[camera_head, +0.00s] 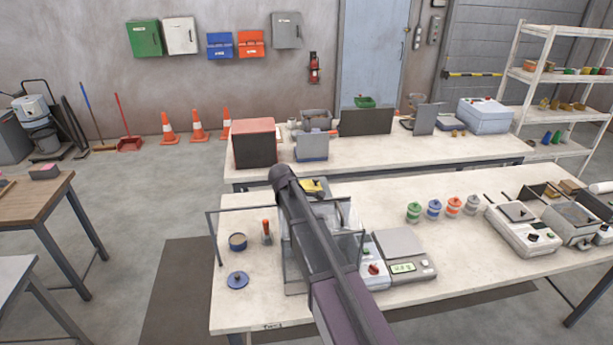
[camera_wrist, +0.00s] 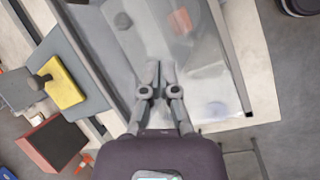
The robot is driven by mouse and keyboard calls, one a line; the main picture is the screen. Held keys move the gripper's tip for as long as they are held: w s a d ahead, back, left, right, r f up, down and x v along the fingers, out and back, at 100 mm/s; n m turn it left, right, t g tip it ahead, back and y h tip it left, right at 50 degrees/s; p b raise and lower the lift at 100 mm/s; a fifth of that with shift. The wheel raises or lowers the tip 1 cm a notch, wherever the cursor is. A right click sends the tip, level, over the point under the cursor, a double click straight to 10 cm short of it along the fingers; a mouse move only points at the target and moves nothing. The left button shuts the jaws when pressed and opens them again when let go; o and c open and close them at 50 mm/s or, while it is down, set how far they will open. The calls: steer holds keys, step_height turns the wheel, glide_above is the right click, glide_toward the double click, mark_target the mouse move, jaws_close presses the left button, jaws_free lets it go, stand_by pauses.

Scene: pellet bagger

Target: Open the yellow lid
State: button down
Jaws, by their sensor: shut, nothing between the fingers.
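The yellow lid (camera_head: 313,187) shows as a small flat yellow piece on top of the bagging machine at the back of the front table, just right of my arm. In the wrist view the yellow lid (camera_wrist: 63,83) is at the left, on a grey plate, and looks flat and closed, with a dark knob-like part beside it. My gripper (camera_wrist: 160,66) is shut and empty, over the clear panel right of the lid and apart from it. In the head view my arm covers part of the machine, and I cannot make out the fingers there.
Clear panels with a dark frame (camera_head: 352,246) stand around the machine. Several coloured jars stand farther right. A red-topped box (camera_head: 254,143) is on the back table.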

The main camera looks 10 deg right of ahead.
mark_target(315, 184)
steer(key=w+a+r+n+h+p, duration=0.1)
steer(key=w+a+r+n, duration=0.1)
steer(key=w, duration=0.3)
steer(key=w+a+r+n+t+h+p, duration=0.1)
steer(key=w+a+r+n, duration=0.1)
steer(key=w, duration=0.3)
steer(key=w+a+r+n+h+p, duration=0.1)
steer(key=w+a+r+n, duration=0.2)
steer(key=w, duration=0.3)
steer(key=shift+a+n, duration=0.35)
steer(key=shift+n, duration=0.45)
steer(key=b+x, duration=0.7)
steer(key=x, duration=0.3)
steer(key=shift+d, duration=0.15)
steer(key=d, duration=0.2)
steer(key=shift+w+d+r, duration=0.2)
steer(key=shift+w+d, duration=0.35)
steer(key=shift+d, duration=0.4)
